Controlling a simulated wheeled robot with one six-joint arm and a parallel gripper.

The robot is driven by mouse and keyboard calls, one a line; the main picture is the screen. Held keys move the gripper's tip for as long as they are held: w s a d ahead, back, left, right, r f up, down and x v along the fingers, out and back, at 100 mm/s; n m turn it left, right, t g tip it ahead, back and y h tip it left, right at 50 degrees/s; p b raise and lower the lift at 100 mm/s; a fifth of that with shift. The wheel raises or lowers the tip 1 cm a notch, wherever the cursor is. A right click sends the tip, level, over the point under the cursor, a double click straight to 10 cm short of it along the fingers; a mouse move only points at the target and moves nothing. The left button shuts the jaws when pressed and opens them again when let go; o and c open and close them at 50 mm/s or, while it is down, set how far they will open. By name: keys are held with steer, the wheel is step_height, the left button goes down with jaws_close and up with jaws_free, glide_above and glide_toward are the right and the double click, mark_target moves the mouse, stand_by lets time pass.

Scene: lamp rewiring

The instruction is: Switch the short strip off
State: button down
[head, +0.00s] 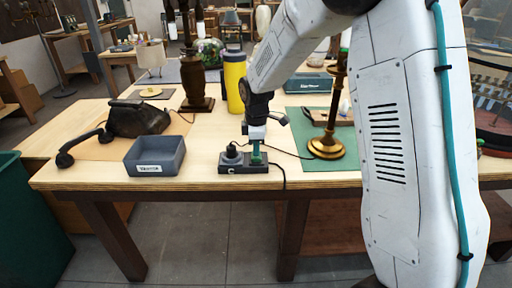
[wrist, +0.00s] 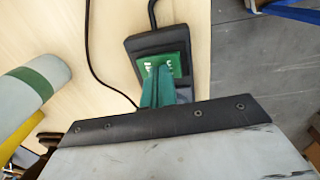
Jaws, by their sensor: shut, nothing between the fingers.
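The short strip (head: 235,169), a dark power strip with a pale mark on its front, lies at the table's front edge. A dark plug (head: 232,153) stands in its left part. In the wrist view the strip (wrist: 137,45) carries a wide green rocker switch (wrist: 180,62) with white marks. My gripper (head: 256,160) points down over the strip's right part. Its teal fingers (wrist: 161,75) are shut and empty, with their tips at the switch. They hide part of it, and I cannot tell whether they touch it or which way the rocker is tilted.
A grey labelled tray (head: 153,168) and a dark telephone (head: 138,117) are to the left. A yellow flask (head: 234,80) and dark lamp base (head: 195,85) stand behind. A brass lamp stand (head: 326,147) is on a green mat to the right. Black cables run beside the strip.

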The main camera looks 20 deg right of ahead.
step_height(320, 180, up, 14)
steer(key=w, duration=0.1)
steer(key=shift+w+d, duration=0.25)
steer(key=shift+w, duration=0.05)
steer(key=shift+f, duration=0.1)
stand_by(0.6)
steer(key=m+g, duration=0.1)
steer(key=m, duration=0.3)
glide_above(260, 159)
steer(key=f, duration=0.2)
steer(key=s+r+m, duration=0.1)
steer(key=s+m, duration=0.2)
steer(key=s, duration=0.8)
steer(key=s+r+m+t, duration=0.1)
steer(key=s+r+m, duration=0.1)
steer(key=s, duration=1)
steer(key=s+r+m, duration=0.2)
steer(key=s+m, duration=0.3)
steer(key=s, duration=0.6)
steer(key=shift+s+d, duration=0.2)
steer(key=shift+d, duration=0.15)
